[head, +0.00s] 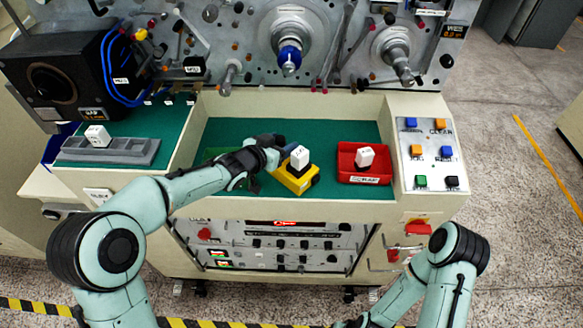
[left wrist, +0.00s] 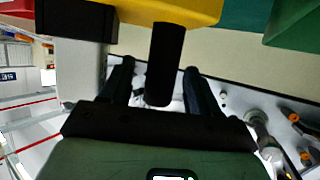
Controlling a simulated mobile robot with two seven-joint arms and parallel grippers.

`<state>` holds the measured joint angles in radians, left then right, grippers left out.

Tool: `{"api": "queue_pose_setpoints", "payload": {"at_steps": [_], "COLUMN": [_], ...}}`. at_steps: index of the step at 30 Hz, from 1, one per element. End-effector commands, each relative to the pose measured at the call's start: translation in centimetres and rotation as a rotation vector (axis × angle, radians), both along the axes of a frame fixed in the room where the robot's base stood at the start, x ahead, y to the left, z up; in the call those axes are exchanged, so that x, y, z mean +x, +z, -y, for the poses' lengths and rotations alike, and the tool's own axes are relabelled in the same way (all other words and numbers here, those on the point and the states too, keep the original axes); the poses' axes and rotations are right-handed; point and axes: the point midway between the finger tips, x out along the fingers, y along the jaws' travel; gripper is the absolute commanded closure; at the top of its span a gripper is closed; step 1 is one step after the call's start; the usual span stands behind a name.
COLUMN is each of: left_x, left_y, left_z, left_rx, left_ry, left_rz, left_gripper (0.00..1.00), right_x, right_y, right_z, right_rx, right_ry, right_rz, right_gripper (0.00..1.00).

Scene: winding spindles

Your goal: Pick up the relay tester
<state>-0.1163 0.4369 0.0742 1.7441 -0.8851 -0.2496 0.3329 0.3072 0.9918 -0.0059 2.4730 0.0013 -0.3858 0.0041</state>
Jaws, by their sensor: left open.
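The relay tester appears to be the yellow box (head: 296,181) in the green-lined bay, with a white block (head: 300,157) on top. In the left wrist view the yellow body (left wrist: 180,10) is at the top, and a black cylindrical handle (left wrist: 162,60) sticks out from it. My left gripper (head: 283,152) is at the left of the tester's upper part. Its fingers (left wrist: 160,88) are open on either side of the handle, with gaps showing. My right arm comes in at the lower right; its gripper fingers are not visible.
A red tray (head: 345,176) with a white block (head: 365,157) stands right of the tester. A grey rack (head: 130,152) holds another white block (head: 97,135) at left. Spindles (head: 289,55) rise behind; a button panel (head: 427,180) is at right. Green surface behind the tester is clear.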

Motion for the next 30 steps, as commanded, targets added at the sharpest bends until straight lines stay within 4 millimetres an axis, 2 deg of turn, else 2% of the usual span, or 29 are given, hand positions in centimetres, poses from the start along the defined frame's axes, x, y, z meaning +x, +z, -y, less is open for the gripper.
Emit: {"api": "queue_pose_setpoints", "payload": {"at_steps": [5, 6, 11, 12, 23, 26, 30], "left_x": [0.0, 0.0, 0.0, 0.0, 0.0, 0.1, 0.1], "left_y": [0.0, 0.0, 0.0, 0.0, 0.4, 1.0, 2.9], "left_z": [0.0, 0.0, 0.0, 0.0, 0.0, 0.0, 0.0], "left_rx": [0.000, 0.000, 0.000, 0.000, -0.002, -0.003, -0.003], "left_ry": [0.000, 0.000, 0.000, 0.000, 0.000, 0.000, 0.000], "left_rz": [0.000, 0.000, 0.000, 0.000, 0.003, 0.004, 0.006], "left_gripper": [0.39, 0.42, 0.94, 1.00, 1.00, 1.00, 1.00], "right_x": [0.0, 0.0, 0.0, 0.0, 0.1, 0.3, 1.0], "right_y": [0.0, 0.0, 0.0, 0.0, 0.1, 0.5, 1.4], "right_z": [0.0, 0.0, 0.0, 0.0, 0.0, 0.0, 0.0], "right_rx": [0.000, 0.000, 0.000, 0.000, 0.000, 0.000, 0.001], "right_ry": [0.000, 0.000, 0.000, 0.000, 0.000, 0.000, 0.000], "right_rz": [0.000, 0.000, 0.000, 0.000, 0.001, 0.003, 0.011], "right_gripper": [0.28, 0.28, 0.28, 0.28, 0.28, 0.28, 0.28]}}
